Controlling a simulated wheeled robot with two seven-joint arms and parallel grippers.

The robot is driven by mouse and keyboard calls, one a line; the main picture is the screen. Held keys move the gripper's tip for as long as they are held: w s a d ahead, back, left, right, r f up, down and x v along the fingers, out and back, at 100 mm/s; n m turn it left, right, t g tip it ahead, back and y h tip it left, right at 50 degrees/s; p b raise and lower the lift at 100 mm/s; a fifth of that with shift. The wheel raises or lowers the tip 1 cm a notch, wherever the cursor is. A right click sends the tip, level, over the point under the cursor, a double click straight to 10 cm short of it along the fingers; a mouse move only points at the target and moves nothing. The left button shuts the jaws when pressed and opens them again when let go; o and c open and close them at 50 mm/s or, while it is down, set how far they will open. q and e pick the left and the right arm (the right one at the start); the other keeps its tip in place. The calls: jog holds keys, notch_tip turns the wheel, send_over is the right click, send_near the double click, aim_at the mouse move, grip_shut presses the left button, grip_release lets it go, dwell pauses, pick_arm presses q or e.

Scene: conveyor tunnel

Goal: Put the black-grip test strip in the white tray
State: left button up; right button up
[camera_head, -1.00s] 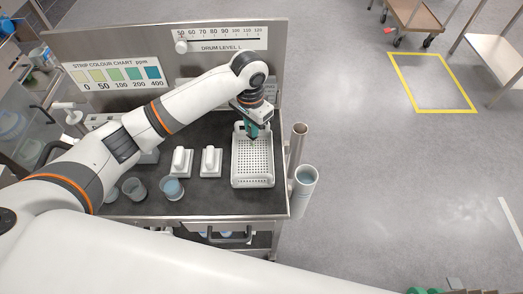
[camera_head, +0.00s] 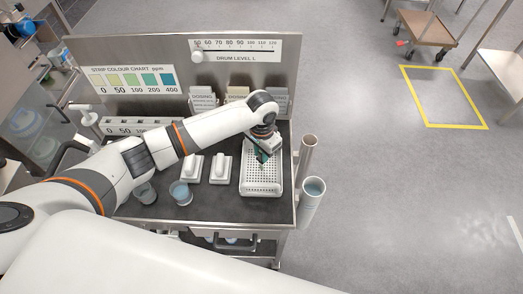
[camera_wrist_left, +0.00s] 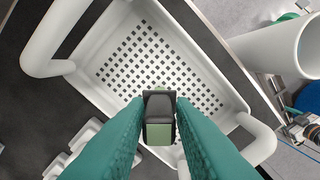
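The white tray (camera_head: 262,191) has a perforated floor and stands at the right end of the dark bench top. It also fills much of the left wrist view (camera_wrist_left: 88,84). My left gripper (camera_head: 262,158) is over the far part of the tray, its teal fingers pointing down. In the left wrist view the fingers (camera_wrist_left: 160,104) are closed on the black-grip test strip (camera_wrist_left: 159,103), whose black grip and a green part show between them. The tray floor shows behind the strip; whether the strip touches it I cannot tell. My right gripper is not in view.
Two white blocks with handles (camera_head: 219,169) stand left of the tray. Beakers (camera_head: 180,192) are further left, one with blue liquid. Upright tubes (camera_head: 312,200) flank the bench's right edge. A back panel carries the strip colour chart (camera_head: 135,79) and drum level scale.

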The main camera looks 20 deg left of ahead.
pick_arm(q)
jog(key=shift+o, duration=1.1)
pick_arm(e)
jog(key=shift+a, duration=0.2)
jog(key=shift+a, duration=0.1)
pick_arm(q)
jog(key=shift+r, duration=0.2)
notch_tip(320, 180, up, 12)
jog(key=b, duration=0.2)
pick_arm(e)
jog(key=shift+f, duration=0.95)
